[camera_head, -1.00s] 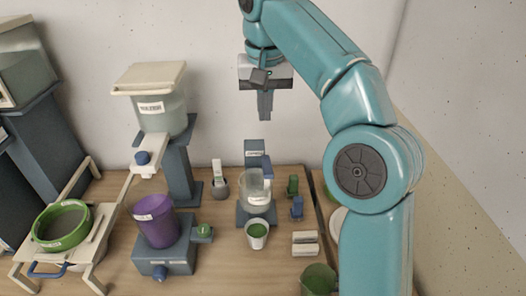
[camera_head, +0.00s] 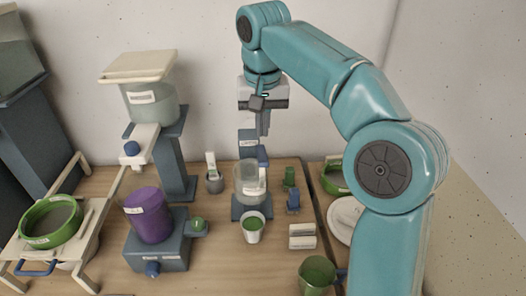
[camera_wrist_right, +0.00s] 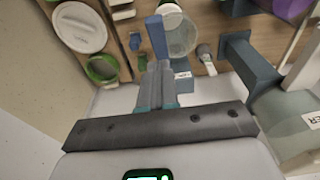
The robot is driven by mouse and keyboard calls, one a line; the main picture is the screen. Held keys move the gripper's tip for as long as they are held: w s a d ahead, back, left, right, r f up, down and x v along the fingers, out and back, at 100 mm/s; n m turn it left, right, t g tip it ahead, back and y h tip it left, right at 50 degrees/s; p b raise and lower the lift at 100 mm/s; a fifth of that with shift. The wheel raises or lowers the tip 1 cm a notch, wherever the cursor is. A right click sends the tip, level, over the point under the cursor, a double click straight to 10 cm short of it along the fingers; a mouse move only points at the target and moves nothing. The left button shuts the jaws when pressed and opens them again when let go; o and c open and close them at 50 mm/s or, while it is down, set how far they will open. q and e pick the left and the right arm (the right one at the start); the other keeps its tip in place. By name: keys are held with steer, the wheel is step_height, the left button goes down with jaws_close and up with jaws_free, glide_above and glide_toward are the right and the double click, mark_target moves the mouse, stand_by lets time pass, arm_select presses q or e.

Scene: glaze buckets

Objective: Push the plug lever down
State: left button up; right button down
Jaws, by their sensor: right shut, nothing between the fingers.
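What looks like the plug lever is a blue bar (camera_head: 262,155) at the top of a small slate-blue stand (camera_head: 247,136) at the back middle of the table. It also shows in the right wrist view as a blue bar (camera_wrist_right: 155,36). A clear pot (camera_head: 249,178) sits at this stand below the bar. My right gripper (camera_head: 263,133) points down with its fingers together and empty. Its tips are close above the bar; I cannot tell whether they touch. In the right wrist view the fingers (camera_wrist_right: 158,72) line up with the bar. My left gripper is not in view.
A white cup with green glaze (camera_head: 253,226) stands in front of the stand. A purple bucket (camera_head: 148,215) on a blue base and a tall stand with a lidded bucket (camera_head: 150,98) are to the left. A green bucket (camera_head: 317,273) is at front right.

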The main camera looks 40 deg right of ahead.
mark_target(263, 158)
steer(key=f, duration=0.4)
steer(key=shift+s+a+b, duration=0.25)
steer(key=shift+s+b, duration=0.05)
steer(key=shift+s, duration=0.05)
steer(key=shift+s+a+f, duration=0.2)
steer(key=shift+s+f, duration=0.05)
steer(key=shift+f, duration=0.05)
steer(key=shift+w, duration=0.1)
step_height(263, 158, down, 6)
steer(key=s+a+t+h+b, duration=0.2)
steer(key=t+b, duration=0.1)
steer(key=b, duration=0.9)
steer(key=shift+s+f+h+b, duration=0.2)
steer(key=shift+s+h+b, duration=0.05)
steer(key=shift+h+b, duration=0.05)
